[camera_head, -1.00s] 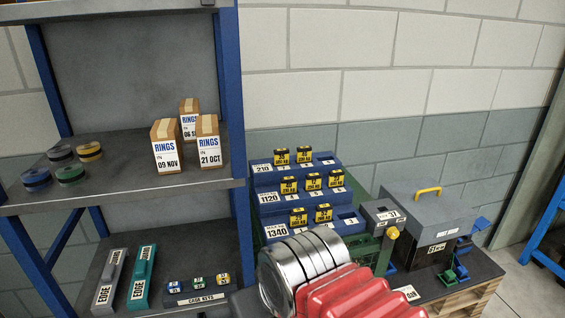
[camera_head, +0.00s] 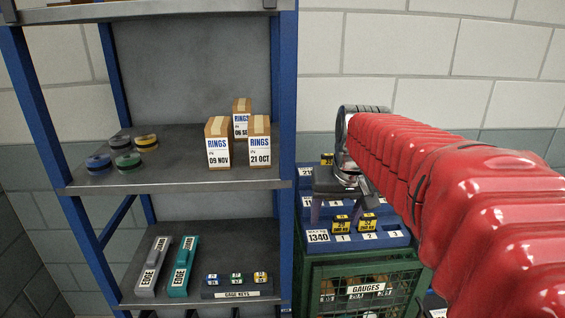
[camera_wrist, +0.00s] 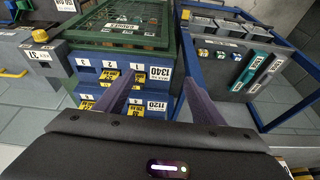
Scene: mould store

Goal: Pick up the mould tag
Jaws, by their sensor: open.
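The mould tags are small yellow-and-black tags on a blue stepped rack (camera_head: 400,239). Two tags, one on the left (camera_head: 340,224) and one on the right (camera_head: 367,221), stand on the 1340 step in the head view. Another tag (camera_head: 327,158) shows on the top step. My gripper (camera_head: 342,205) is over the rack, its jaws apart and empty, and my arm hides much of the middle and upper steps. In the wrist view, the picture is upside down; my gripper (camera_wrist: 160,82) has its fingers spread over the rack, with tags (camera_wrist: 109,76) near and partly behind the left finger.
A green mesh cage labelled GAUGES (camera_head: 368,272) sits below the rack. To the left, a blue-framed shelf (camera_head: 190,178) holds cartons (camera_head: 218,142), tape rolls (camera_head: 124,160), edge tools and gage keys (camera_head: 236,279). Its blue upright (camera_head: 287,110) stands close to my gripper.

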